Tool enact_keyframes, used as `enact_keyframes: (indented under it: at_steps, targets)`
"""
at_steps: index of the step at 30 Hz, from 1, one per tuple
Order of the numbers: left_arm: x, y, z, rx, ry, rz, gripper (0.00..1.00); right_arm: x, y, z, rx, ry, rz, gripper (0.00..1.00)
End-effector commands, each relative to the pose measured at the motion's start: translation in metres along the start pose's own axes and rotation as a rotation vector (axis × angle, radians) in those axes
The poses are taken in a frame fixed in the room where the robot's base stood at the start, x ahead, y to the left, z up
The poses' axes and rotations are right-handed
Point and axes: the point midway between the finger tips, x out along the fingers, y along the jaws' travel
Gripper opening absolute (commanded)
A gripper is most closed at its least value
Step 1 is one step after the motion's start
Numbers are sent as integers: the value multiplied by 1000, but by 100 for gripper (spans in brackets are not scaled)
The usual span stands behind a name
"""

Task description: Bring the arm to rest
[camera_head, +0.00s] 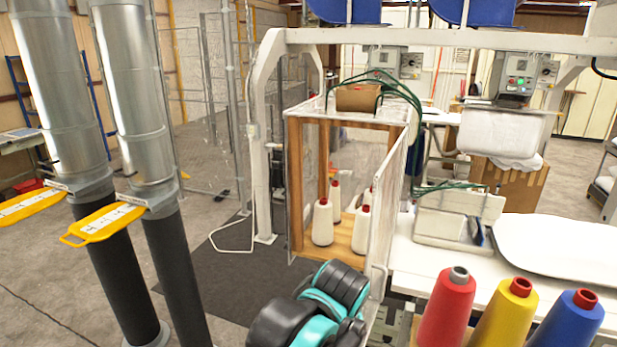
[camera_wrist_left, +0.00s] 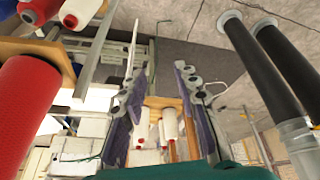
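My left gripper (camera_wrist_left: 158,72) shows in the left wrist view, with its two purple-grey fingers spread apart. Nothing is held between them; white thread cones (camera_wrist_left: 167,124) show beyond the gap. In the head view, a black and teal part of my arm shows at the bottom centre, in front of the wooden thread rack (camera_head: 295,185). The fingers cannot be made out there. My right gripper is in neither view.
Red (camera_head: 447,308), yellow (camera_head: 505,312) and blue (camera_head: 568,318) cones stand at the lower right, by a white worktable (camera_head: 425,262). Two large pipes (camera_head: 128,95) rise at the left. A clear panel (camera_head: 392,200) borders the rack. Dark floor matting lies left of my arm.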

Motion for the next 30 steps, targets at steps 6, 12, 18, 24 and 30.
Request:
enact_keyframes:
  at_steps: [6, 12, 18, 24, 30]
  targets:
    - [79, -125, 60, 16, 65, 24, 31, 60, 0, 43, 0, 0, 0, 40]
    - [142, -208, 129, 50, 158, 16, 31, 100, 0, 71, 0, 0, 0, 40]
    - [170, -238, 162, 74, 209, -4, 31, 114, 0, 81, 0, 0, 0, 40]
    - [170, -241, 163, 80, 216, -7, 31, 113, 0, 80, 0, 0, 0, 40]
    - [170, -240, 163, 80, 215, -6, 31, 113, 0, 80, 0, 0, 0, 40]
